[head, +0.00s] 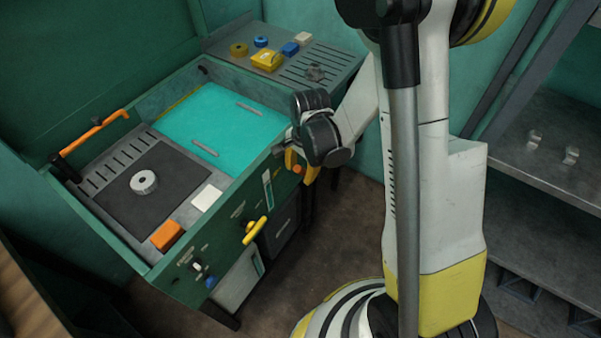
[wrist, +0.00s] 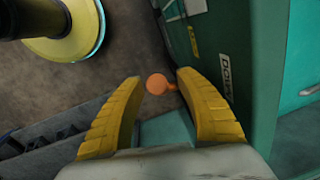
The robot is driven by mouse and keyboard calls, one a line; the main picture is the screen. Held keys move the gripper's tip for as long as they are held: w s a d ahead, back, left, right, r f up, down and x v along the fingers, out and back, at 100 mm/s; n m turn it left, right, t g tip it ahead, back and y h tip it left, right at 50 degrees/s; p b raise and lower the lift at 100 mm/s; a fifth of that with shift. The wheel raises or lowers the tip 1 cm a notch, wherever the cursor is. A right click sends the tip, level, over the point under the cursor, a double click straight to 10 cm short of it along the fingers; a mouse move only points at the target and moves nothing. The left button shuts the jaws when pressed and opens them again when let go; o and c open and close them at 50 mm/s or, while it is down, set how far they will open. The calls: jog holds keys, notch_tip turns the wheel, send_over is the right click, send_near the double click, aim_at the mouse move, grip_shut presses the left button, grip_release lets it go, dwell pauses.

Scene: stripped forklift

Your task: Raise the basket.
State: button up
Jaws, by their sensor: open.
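The wash station has a teal bath (head: 220,120) with two grey bars (head: 205,148) showing at its surface. They may be the basket's handles; the rest of any basket is hidden. An orange ball knob (wrist: 157,84) on a short rod sticks out from the green front panel (wrist: 232,60). A label reading DOWN (wrist: 226,78) is on that panel beside it. My gripper (wrist: 158,77) is open, its yellow fingers on either side of the knob, with gaps left. In the head view my gripper (head: 301,166) is at the station's front right, by the knob (head: 297,169).
A yellow handle (head: 255,230) and an orange bar handle (head: 95,131) project from the station. A grey roll (head: 144,182), an orange block (head: 167,235) and a white block (head: 206,198) lie on its left deck. Metal shelves (head: 545,165) stand right. Floor (head: 335,230) shows between.

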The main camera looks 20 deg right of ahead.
grip_shut()
